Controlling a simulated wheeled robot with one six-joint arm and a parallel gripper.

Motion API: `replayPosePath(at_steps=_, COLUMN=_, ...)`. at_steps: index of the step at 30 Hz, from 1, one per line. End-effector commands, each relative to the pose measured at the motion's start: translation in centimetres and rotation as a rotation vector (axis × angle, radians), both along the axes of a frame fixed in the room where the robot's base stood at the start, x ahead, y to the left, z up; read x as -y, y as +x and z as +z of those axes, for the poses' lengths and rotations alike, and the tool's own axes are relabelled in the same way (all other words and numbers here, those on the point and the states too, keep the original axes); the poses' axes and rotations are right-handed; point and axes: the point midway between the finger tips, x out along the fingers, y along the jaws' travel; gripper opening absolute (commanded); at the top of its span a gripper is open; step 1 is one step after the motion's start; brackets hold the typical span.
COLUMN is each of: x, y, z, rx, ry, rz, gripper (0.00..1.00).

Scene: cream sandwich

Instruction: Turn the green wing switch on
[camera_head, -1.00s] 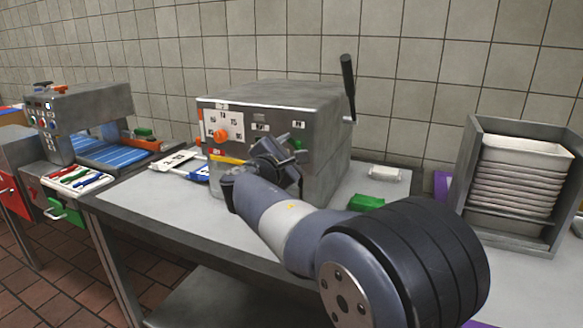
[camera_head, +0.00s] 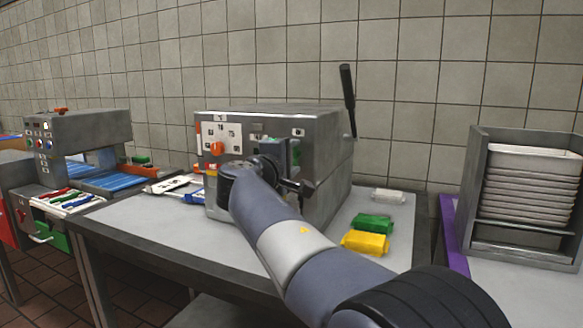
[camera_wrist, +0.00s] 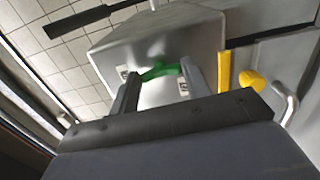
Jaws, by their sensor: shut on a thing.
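The green wing switch (camera_wrist: 160,72) is on the front face of the grey metal machine (camera_head: 325,135). In the wrist view it lies between the two fingers of my gripper (camera_wrist: 158,80), which is shut on it. In the head view only a bit of green (camera_head: 296,150) shows at the machine's front; my wrist and gripper (camera_head: 285,165) cover most of the switch. The switch's exact angle is hard to tell.
An orange knob (camera_head: 216,149) sits on the machine's white dial panel. A black-handled lever (camera_head: 347,87) rises at its right side. Green (camera_head: 374,223) and yellow (camera_head: 366,242) packs lie right of the machine. A tray rack (camera_head: 525,190) stands at far right. A yellow handle (camera_wrist: 224,72) is beside my gripper.

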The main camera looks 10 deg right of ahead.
Motion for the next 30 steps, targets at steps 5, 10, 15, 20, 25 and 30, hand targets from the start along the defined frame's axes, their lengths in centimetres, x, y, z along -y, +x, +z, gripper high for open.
replayPosePath(at_steps=5, x=0.02, y=0.01, z=-0.15, rx=0.021, ry=0.031, rz=-0.001, gripper=0.23)
replayPosePath(at_steps=10, x=0.01, y=0.01, z=-0.08, rx=0.029, ry=0.041, rz=-0.001, gripper=0.23)
replayPosePath(at_steps=15, x=0.01, y=0.01, z=-0.07, rx=0.029, ry=0.041, rz=-0.001, gripper=0.23)
replayPosePath(at_steps=20, x=0.02, y=0.01, z=-0.08, rx=0.028, ry=0.042, rz=-0.001, gripper=0.47)
replayPosePath(at_steps=25, x=0.01, y=0.01, z=-0.07, rx=0.028, ry=0.04, rz=-0.001, gripper=0.61)
replayPosePath(at_steps=30, x=0.01, y=0.01, z=-0.05, rx=0.027, ry=0.039, rz=-0.001, gripper=0.67)
